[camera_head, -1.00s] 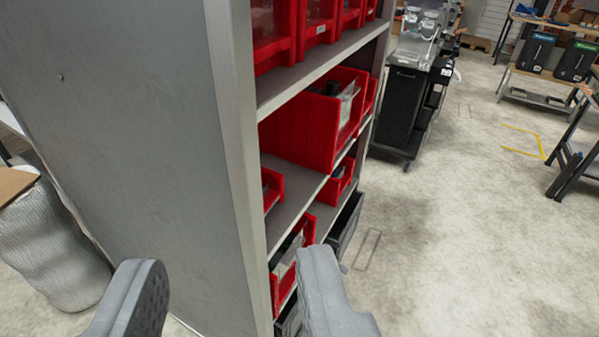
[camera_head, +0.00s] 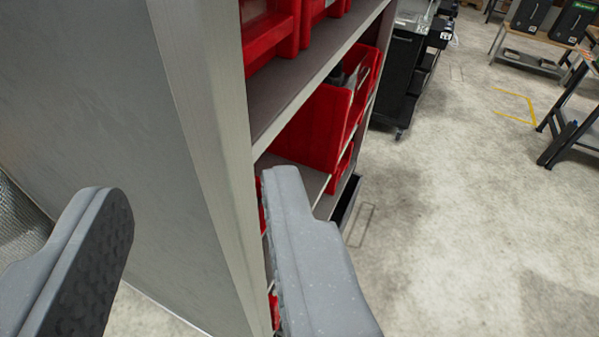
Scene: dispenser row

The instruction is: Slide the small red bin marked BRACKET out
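No BRACKET label is readable, so I cannot tell which bin carries it. A small red bin (camera_head: 343,168) shows partly on the shelf below a large red bin (camera_head: 318,128). A thin red strip of another bin (camera_head: 262,207) shows at the shelf's near end, mostly hidden behind my right finger. More red (camera_head: 274,308) shows lower down, also mostly covered. My gripper (camera_head: 190,195) is open and empty. Its left finger is in front of the grey side panel, and its right finger overlaps the shelf openings. I cannot tell whether either finger touches anything.
The grey shelf unit (camera_head: 205,130) has a front upright standing between my two fingers in the picture. Red bins (camera_head: 268,35) fill the shelf above. A black cart (camera_head: 397,75) stands beyond the unit.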

